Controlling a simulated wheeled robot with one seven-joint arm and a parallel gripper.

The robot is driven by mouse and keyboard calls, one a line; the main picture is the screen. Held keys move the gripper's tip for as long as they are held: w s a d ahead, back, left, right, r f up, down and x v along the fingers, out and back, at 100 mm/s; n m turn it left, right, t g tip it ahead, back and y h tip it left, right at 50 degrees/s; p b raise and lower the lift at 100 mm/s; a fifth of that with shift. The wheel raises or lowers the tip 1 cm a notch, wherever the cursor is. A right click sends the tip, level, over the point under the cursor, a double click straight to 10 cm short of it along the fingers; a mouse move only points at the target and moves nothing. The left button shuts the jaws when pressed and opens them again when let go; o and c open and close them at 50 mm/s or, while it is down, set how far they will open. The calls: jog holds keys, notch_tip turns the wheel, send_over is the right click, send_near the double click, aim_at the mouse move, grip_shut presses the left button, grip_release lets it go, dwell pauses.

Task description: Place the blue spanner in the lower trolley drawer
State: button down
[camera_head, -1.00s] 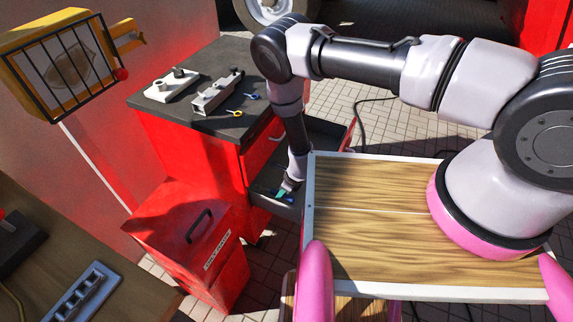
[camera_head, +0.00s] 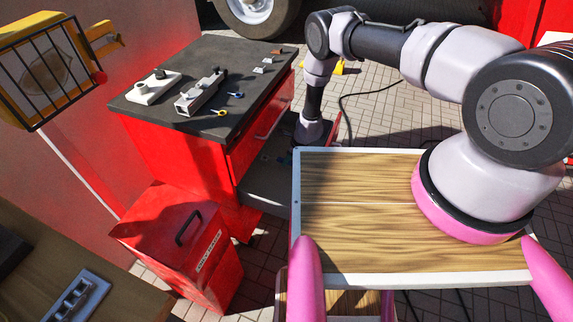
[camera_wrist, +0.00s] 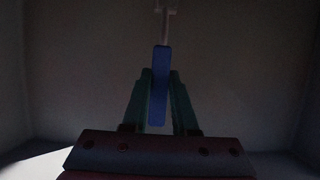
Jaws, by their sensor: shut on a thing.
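The blue spanner (camera_wrist: 160,95) is upright in the middle of the wrist view, with its blue handle between the green fingers of my gripper (camera_wrist: 160,78). Its pale metal head shows beyond the fingertips. My gripper is shut on it. The wrist view is dark, with plain grey surfaces around the gripper. In the head view the arm's end goes down beside the red trolley (camera_head: 175,150), over the far part of an open grey drawer (camera_head: 262,186). The fingers and spanner are hidden there.
On the trolley's dark top lie two grey metal parts (camera_head: 200,92), a small blue-ringed piece (camera_head: 235,94) and a yellow-ringed one (camera_head: 219,112). A red bin (camera_head: 185,240) stands in front of the trolley. My wooden deck lies close to the drawer's right.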

jog(key=shift+s+f, duration=0.15)
jog(key=shift+f, duration=1.05)
jog(key=shift+f, duration=0.1)
jog(key=c, duration=0.7)
grip_release()
jog(key=v, duration=1.2)
jog(key=shift+a, duration=0.15)
